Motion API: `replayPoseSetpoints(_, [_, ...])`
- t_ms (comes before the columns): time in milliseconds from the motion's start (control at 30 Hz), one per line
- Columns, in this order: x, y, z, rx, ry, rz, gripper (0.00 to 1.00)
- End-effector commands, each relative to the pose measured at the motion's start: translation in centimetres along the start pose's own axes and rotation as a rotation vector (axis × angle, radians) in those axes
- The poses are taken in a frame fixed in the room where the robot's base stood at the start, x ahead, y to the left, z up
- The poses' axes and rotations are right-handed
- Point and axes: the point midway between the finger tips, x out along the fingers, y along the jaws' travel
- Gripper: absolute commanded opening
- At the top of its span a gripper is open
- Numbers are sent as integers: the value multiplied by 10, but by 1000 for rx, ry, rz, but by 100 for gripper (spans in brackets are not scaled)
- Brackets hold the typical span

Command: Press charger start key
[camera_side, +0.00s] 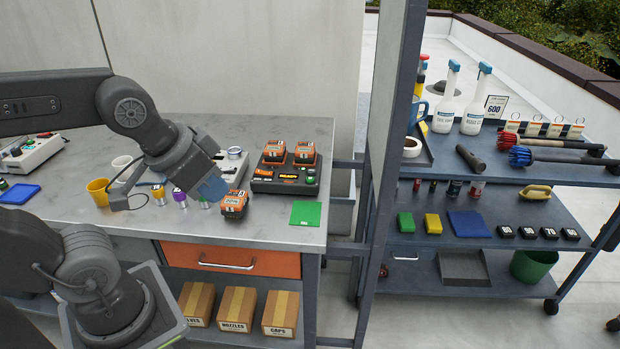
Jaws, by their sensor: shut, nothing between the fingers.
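The charger (262,186) is a dark box on the grey bench, right of centre. Two orange-and-black battery packs (275,151) (305,153) sit upright in its top. Its front panel has an orange lit display (288,177) that seems to read READY. A small green key (310,179) is at the panel's right end; its label is too small to read. My gripper (212,189) points down, left of the charger and apart from it, above the bench. Its fingers are shut and empty.
A green pad (305,213) lies near the front right corner. Yellow (98,191) and white (121,167) cups and small cans (179,198) stand left. A grey post (388,150) rises beyond the bench.

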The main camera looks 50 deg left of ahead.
Motion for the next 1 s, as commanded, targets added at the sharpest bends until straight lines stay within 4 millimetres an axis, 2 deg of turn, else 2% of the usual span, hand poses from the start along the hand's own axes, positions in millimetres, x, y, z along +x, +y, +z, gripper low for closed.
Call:
replayPoseSetpoints(700, [1,1,-3,-17,-1,9,0])
replayPoseSetpoints(867, [7,10,-26,-150,-11,83,0])
replayPoseSetpoints(1000, [20,18,-67,-394,-21,193,0])
